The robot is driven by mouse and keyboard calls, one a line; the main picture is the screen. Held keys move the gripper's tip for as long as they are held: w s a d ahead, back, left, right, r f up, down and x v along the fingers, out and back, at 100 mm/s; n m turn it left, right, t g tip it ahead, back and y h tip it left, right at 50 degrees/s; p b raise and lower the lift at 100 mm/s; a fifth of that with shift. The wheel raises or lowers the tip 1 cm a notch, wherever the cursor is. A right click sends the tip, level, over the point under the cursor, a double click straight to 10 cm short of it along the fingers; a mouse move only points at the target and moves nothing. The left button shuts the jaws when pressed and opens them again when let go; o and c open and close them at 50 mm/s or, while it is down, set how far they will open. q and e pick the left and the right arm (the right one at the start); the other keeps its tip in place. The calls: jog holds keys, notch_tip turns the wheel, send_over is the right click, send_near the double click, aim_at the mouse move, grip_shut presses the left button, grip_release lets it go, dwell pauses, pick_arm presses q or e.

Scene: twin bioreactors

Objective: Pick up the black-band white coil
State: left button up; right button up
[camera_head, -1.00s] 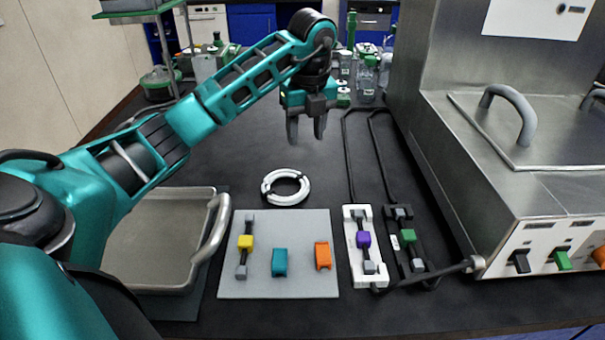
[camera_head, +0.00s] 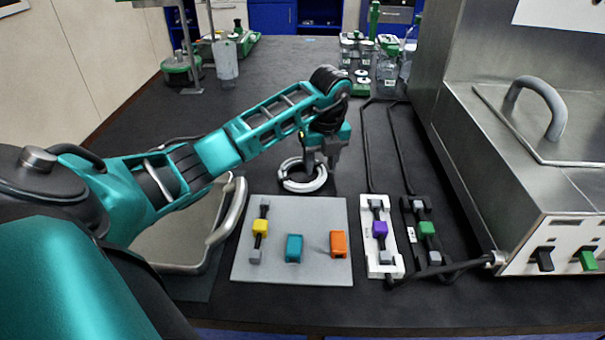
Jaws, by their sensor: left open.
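The white coil with black bands (camera_head: 299,187) lies flat on the dark bench, just behind the grey mat. My left gripper (camera_head: 321,164) points down over the right and far side of the coil. It is open and covers part of the ring; I cannot tell whether its fingers touch it. My right gripper is out of view.
The grey mat (camera_head: 318,271) carries yellow, teal and orange pieces. A white clamp strip (camera_head: 372,262) and a black one (camera_head: 414,241) lie to its right, with black tubing behind. A metal tray (camera_head: 170,240) is at left. A steel machine (camera_head: 487,190) stands at right. Bottles (camera_head: 387,68) stand far back.

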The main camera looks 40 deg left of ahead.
pick_arm(q)
jog(key=shift+f, duration=0.2)
jog(key=shift+c, duration=0.2)
grip_shut()
jog(key=shift+r, duration=0.2)
